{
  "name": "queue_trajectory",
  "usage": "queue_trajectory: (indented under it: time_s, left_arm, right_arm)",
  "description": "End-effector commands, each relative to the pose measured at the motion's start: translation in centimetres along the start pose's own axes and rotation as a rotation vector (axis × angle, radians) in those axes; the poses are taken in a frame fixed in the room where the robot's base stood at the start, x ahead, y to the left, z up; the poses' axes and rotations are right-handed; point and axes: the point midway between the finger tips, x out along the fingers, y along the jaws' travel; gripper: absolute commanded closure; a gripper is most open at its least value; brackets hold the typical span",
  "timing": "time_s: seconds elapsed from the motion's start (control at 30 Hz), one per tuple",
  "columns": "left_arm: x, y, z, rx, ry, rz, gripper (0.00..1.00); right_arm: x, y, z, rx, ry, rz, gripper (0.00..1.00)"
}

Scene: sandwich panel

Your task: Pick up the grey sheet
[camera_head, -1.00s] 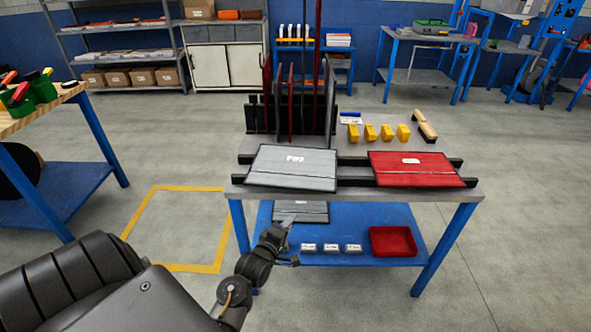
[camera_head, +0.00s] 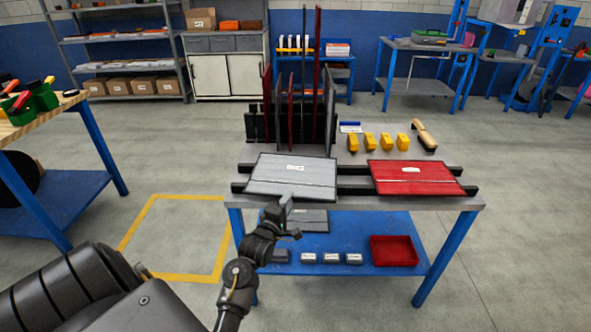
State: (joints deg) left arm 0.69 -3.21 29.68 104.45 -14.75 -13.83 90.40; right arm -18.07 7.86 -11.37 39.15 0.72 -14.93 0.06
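The grey sheet (camera_head: 290,174) lies on black rails on the table top, left of a red sheet (camera_head: 413,176). It has a small white label near its middle. My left gripper (camera_head: 285,204) is at the table's front edge, just in front of the grey sheet's near edge. Its fingers are small and dark, so I cannot tell if they are open, or if they touch the sheet. Another grey panel (camera_head: 310,218) lies on the blue lower shelf, partly hidden behind my gripper. My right gripper is not in view.
The table (camera_head: 400,203) holds a rack of upright panels (camera_head: 300,115), several yellow blocks (camera_head: 369,142) and a brush (camera_head: 424,134) behind the sheets. A red tray (camera_head: 394,251) sits on the lower shelf. Clear floor with a yellow outline (camera_head: 170,281) lies to the left.

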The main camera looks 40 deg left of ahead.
Motion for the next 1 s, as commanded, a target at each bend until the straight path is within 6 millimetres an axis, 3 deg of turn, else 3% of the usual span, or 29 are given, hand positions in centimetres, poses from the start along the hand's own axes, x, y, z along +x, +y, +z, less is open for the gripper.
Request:
queue_trajectory:
  time_s: [0.3,0.6,0.87,1.0]
  left_arm:
    - [4.3,0.1,-0.2,0.000,0.000,0.001,0.65]
    - [4.9,0.1,-0.2,0.000,0.000,0.001,0.65]
    - [4.8,0.1,-0.2,0.001,0.000,0.000,0.98]
    - [4.8,0.0,-0.2,0.001,0.000,0.000,1.00]
  right_arm:
    - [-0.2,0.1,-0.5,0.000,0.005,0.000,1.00]
    - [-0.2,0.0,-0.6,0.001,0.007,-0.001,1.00]
    - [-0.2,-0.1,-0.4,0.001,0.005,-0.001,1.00]
    - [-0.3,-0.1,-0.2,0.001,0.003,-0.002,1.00]
